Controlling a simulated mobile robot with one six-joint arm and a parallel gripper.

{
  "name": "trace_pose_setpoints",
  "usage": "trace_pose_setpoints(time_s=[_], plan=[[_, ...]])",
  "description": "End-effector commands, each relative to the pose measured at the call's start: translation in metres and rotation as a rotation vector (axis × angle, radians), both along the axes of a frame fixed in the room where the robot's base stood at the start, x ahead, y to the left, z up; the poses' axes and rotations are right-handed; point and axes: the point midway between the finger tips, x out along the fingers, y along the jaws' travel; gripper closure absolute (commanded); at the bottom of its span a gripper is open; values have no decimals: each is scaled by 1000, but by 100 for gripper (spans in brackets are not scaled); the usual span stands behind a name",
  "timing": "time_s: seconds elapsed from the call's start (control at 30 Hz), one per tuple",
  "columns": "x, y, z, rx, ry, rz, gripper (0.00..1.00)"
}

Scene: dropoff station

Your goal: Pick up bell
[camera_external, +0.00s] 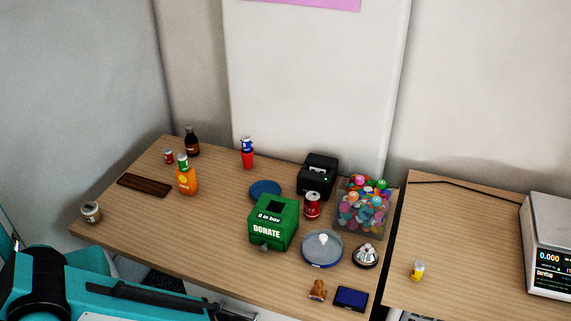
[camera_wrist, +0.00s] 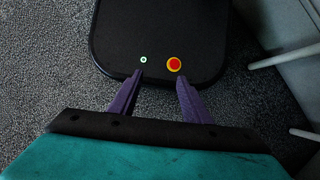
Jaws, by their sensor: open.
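The bell (camera_external: 366,255) is a silver dome on a dark base. It stands on the wooden table (camera_external: 222,222) near the right end, in the external view. It is right of a round clear-lidded dish with a blue rim (camera_external: 322,249) and in front of the clear bin of colourful balls. My gripper (camera_wrist: 157,83) shows in the wrist view with two purple fingers apart and nothing between them. It is above a black base plate with a red button, over grey carpet. The bell is not in the wrist view. In the external view the fingers cannot be made out.
Around the bell are a ball bin (camera_external: 362,207), a red can (camera_external: 312,205), a brown figurine (camera_external: 318,290) and a blue box (camera_external: 351,299). A green donate box (camera_external: 273,223) stands left of the dish. A gap separates this table from the right table (camera_external: 465,235).

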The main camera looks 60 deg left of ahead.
Motion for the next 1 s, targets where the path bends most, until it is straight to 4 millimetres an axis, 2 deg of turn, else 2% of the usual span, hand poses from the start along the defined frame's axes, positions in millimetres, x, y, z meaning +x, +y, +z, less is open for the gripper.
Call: trace_pose_setpoints(time_s=[0.13,0.2,0.5,0.67,0.73,0.87,1.0], plan=[[0,0,0,0,0,0,56],[0,0,0,0,0,0,64],[0,-1,-1,-1,-1,0,64],[5,-9,-5,-20,-12,-6,64],[10,-17,-7,-37,-21,-10,64],[31,-24,8,-47,-68,4,64],[63,-38,25,-68,-142,24,64]])
